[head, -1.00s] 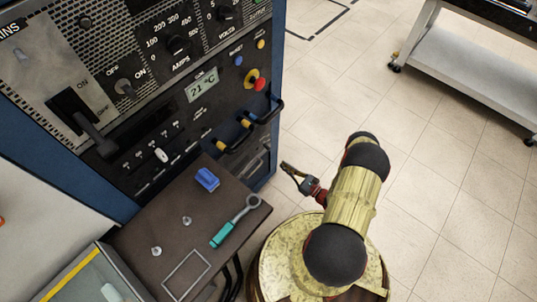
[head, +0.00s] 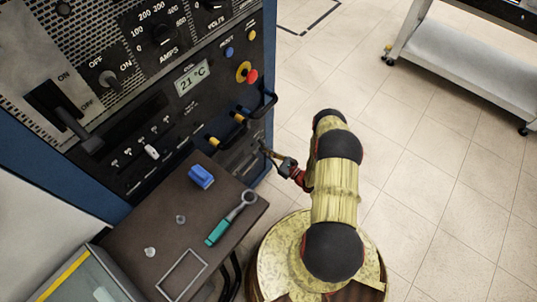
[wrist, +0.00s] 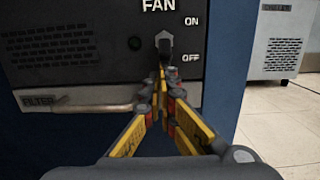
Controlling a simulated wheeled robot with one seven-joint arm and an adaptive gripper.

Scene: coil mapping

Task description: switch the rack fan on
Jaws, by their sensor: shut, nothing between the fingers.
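The fan switch (wrist: 164,42) is a small dark toggle under the word FAN on the rack's dark lower panel (wrist: 75,45). ON is printed beside its upper end and OFF lower down. I cannot tell for sure which way the lever is thrown. My gripper (wrist: 164,78) is shut and empty, its fingertips just below the switch in the wrist view; whether they touch it is unclear. In the head view my gripper (head: 265,149) points at the lower right of the rack front (head: 140,95). The switch cannot be made out there.
A filter drawer handle (wrist: 80,105) sticks out left of my fingers.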

